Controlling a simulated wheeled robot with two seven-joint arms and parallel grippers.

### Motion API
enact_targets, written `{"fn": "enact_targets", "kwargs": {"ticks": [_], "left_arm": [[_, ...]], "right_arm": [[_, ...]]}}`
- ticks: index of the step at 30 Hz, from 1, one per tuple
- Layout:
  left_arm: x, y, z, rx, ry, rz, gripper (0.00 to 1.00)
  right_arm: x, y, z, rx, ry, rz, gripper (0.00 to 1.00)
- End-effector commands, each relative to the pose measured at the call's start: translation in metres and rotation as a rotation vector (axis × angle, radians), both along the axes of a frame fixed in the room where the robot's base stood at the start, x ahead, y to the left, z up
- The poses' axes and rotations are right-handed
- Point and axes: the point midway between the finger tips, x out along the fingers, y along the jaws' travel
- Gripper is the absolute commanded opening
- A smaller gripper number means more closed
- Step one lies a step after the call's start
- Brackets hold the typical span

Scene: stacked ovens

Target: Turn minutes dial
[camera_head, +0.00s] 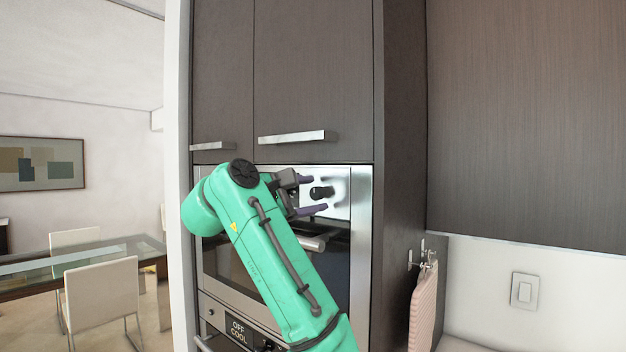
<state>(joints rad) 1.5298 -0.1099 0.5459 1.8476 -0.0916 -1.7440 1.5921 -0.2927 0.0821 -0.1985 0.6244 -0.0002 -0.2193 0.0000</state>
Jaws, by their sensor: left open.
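The upper oven (360,240) is built into the dark cabinet, with a steel control panel on its right side. A black round dial (321,192) sticks out from this panel. My left gripper (318,195), on the green arm, is in front of the panel. It is open, with one purple finger above the dial and one below it. The fingers look apart from the dial; how deep they reach around it I cannot tell. The arm hides the rest of the panel and much of the oven door. My right gripper is not in view.
A lower oven with an "OFF COOL" display (240,331) sits below. Cabinet handles (292,137) stick out above the arm. A dining table (75,258) and chairs stand far left.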

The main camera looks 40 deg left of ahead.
Motion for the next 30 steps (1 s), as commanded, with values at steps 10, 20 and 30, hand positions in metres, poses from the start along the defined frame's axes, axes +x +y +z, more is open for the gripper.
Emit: {"fn": "enact_targets", "kwargs": {"ticks": [10, 20, 30], "left_arm": [[0.01, 0.0, -0.001, -0.001, -0.001, 0.001, 0.66], [0.01, 0.0, -0.001, 0.001, 0.001, -0.001, 0.0], [0.01, 0.001, -0.004, 0.082, 0.003, 0.0, 0.0]], "right_arm": [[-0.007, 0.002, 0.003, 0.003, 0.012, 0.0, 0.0], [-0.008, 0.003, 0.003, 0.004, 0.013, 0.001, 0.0], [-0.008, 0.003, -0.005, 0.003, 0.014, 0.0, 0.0]]}}
